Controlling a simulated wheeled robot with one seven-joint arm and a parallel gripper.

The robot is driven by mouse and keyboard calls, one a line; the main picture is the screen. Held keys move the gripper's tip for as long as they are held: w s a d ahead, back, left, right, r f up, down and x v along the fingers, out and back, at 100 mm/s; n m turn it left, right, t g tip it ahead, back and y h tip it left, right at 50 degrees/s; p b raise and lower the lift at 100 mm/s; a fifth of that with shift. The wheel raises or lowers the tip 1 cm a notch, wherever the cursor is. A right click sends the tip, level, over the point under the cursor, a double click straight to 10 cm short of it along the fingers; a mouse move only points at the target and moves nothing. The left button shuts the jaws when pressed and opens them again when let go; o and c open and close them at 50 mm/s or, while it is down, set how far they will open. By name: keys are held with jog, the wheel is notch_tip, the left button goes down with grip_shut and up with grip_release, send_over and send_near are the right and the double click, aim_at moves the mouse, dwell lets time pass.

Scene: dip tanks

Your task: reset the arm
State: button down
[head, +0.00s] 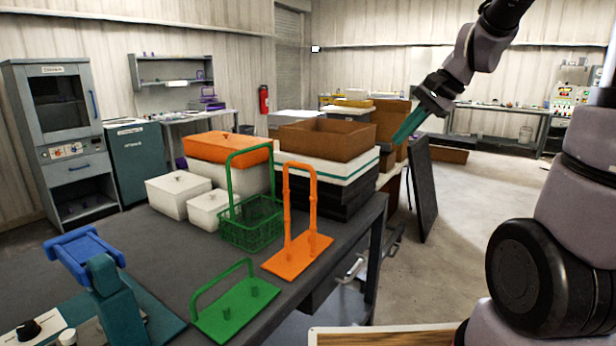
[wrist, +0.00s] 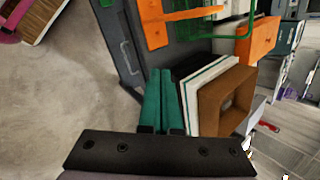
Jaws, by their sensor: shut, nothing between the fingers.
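My gripper (head: 410,126) is raised at the upper right in the head view, in the air off the right end of the bench. Its two teal fingers are pressed together in the wrist view (wrist: 158,100), with nothing between them. In the head view the fingers point down and left, in front of the stacked boxes in the picture. The arm reaches in from the right edge and bends at the top of the picture. I see no contact between the gripper and anything.
The dark bench (head: 150,228) holds a green wire basket (head: 252,222), an orange stand (head: 298,255), a green stand (head: 236,306), white lidded tanks (head: 178,194) and a brown open box (head: 328,140). A dark panel (head: 423,188) leans beyond the bench. Floor at right is clear.

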jog(key=s+d+r+n+t+h, duration=0.1)
jog(key=s+r+n+h, duration=0.1)
jog(key=s, duration=0.5)
jog(key=s+d+r+n+t+h, duration=0.1)
jog(key=s+r+n, duration=0.3)
jog(key=s, duration=0.4)
jog(key=shift+s+d+r+t+h, duration=0.15)
jog(key=shift+d+r+t+h, duration=0.25)
jog(key=shift+d+t, duration=0.25)
jog(key=shift+a, duration=0.15)
